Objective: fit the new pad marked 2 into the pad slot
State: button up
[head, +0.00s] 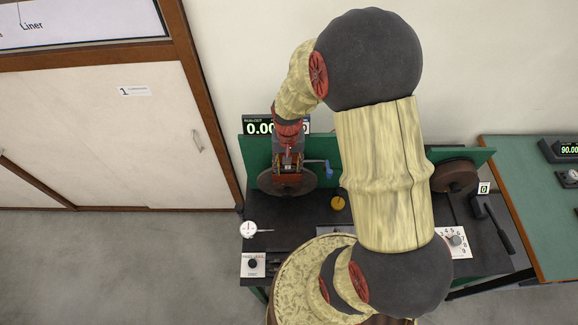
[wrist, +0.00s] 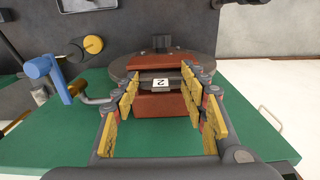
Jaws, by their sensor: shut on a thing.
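The pad marked 2 (wrist: 160,82) shows its white label between my gripper's fingers in the wrist view. My gripper (wrist: 163,76) is shut on it, one yellow-lined finger at each side. The pad is at the red-brown caliper (wrist: 166,106), whose blocks show on both sides of it, over the grey disc (wrist: 118,69). I cannot tell how deep the pad sits in the slot, which is hidden. In the head view my gripper (head: 288,158) points down above the left disc (head: 287,183); the pad cannot be made out there.
A blue-handled lever (head: 325,168) stands just right of the caliper and also shows in the wrist view (wrist: 46,74). A yellow knob (head: 338,203) and a dial gauge (head: 248,229) are nearby. A second disc (head: 455,176) is at the bench's right.

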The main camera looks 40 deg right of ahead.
jog(key=shift+s+a+f, duration=0.2)
jog(key=shift+s+f, duration=0.25)
jog(key=shift+f, duration=0.2)
jog(key=o, duration=0.8)
jog(key=shift+o, duration=1.2)
jog(key=shift+w+a+f, duration=0.15)
jog(key=shift+w+f, duration=0.05)
jog(key=shift+w, duration=0.1)
jog(key=o, duration=0.3)
jog(key=shift+r, duration=0.15)
jog(key=shift+w+d+r, duration=0.15)
jog(key=shift+d+r, duration=0.05)
jog(key=shift+w+r, duration=0.1)
jog(key=shift+r, duration=0.45)
notch_tip(320, 180, up, 11)
jog(key=shift+f, duration=0.1)
